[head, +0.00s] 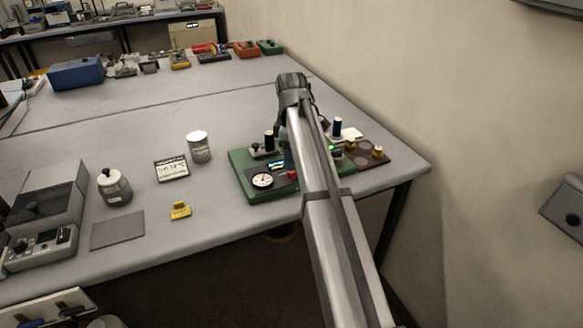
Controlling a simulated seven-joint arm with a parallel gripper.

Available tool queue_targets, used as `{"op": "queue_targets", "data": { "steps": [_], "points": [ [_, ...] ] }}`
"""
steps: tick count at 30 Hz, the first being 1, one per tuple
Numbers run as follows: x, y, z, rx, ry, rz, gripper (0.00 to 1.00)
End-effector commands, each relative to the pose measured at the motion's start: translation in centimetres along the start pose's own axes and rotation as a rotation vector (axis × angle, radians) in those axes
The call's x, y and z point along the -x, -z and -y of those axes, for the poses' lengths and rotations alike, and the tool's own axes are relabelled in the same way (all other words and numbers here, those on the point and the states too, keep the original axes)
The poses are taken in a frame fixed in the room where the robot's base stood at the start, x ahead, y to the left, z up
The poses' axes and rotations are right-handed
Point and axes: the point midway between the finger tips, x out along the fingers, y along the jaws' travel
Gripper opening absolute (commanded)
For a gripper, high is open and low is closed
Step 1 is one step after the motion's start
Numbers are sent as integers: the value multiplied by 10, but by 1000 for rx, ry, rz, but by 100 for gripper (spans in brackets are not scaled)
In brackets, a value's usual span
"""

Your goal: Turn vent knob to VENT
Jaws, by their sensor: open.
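A green base unit (240,178) stands near the front right of the table. It bears a round white dial gauge (262,181), a small lit display (277,164) and a black upright cylinder (269,140). A small red part (292,174) shows at the edge of my arm; I cannot tell whether it is the vent knob, and no VENT marking can be read. My arm reaches over the unit and covers its right part. My gripper is hidden behind the arm, so its place relative to the knob does not show.
A brown board (374,159) with small knobs and a dark blue cylinder (337,127) stand right of my arm. The wall is close on the right.

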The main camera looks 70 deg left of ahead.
Motion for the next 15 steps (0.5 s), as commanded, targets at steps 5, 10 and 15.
{"op": "queue_targets", "data": {
  "steps": [5, 10, 15],
  "points": [
    [-26, 0, 1, 0, 1, 0, 55],
    [-41, 0, 0, 0, 1, 0, 55],
    [-46, 0, 0, 0, 0, 0, 55]
  ]
}}
